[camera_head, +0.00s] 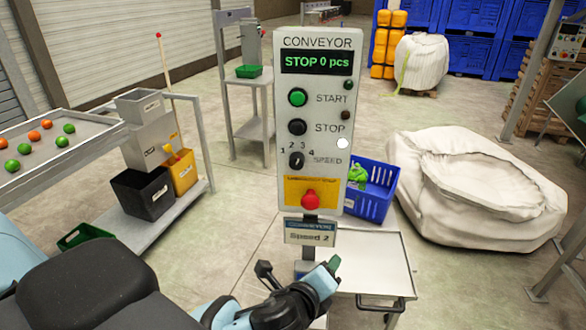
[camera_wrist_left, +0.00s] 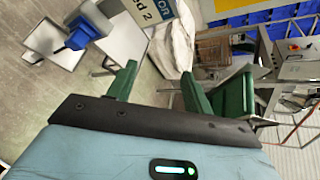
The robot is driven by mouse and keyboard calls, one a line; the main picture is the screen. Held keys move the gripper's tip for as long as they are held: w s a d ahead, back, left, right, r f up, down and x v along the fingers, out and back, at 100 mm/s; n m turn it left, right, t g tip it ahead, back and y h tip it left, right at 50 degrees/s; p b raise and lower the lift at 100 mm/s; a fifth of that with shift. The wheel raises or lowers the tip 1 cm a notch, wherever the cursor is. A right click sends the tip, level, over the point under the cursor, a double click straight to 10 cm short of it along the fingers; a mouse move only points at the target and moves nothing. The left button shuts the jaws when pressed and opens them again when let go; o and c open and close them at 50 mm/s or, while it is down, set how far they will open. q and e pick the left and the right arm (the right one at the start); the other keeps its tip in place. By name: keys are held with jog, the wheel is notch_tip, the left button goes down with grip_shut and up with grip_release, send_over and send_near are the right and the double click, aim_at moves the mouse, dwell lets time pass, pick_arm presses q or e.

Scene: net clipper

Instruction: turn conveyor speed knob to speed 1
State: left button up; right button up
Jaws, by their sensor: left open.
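The panel's display (camera_head: 316,61) reads "STOP 0 pcs", and the sign (camera_head: 310,232) below reads "Speed 2". My left gripper (camera_head: 300,268) is low in front of the panel's foot, well below the knob, open and apart from it. In the left wrist view its green fingers (camera_wrist_left: 158,75) are spread with nothing between them; the knob is not visible there. My right gripper is out of view.
The green start button (camera_head: 298,97) and black stop button (camera_head: 297,127) sit above the knob; a red emergency button (camera_head: 310,200) sits below. A metal cart (camera_head: 372,264) stands behind. A blue basket (camera_head: 370,203) is right of the panel. A tray of balls (camera_head: 55,157) is left.

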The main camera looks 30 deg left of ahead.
pick_arm(q)
jog(key=w+a+r+m+t+y, duration=0.1)
jog(key=a+r+m+t+y, duration=0.15)
jog(key=r, duration=0.75)
jog(key=m+y, duration=0.3)
jog(key=y, duration=0.1)
send_near(296, 166)
jog(key=shift+t, duration=0.25)
jog(key=shift+x, duration=4.3)
jog(key=shift+f, duration=0.15)
jog(key=c, duration=1)
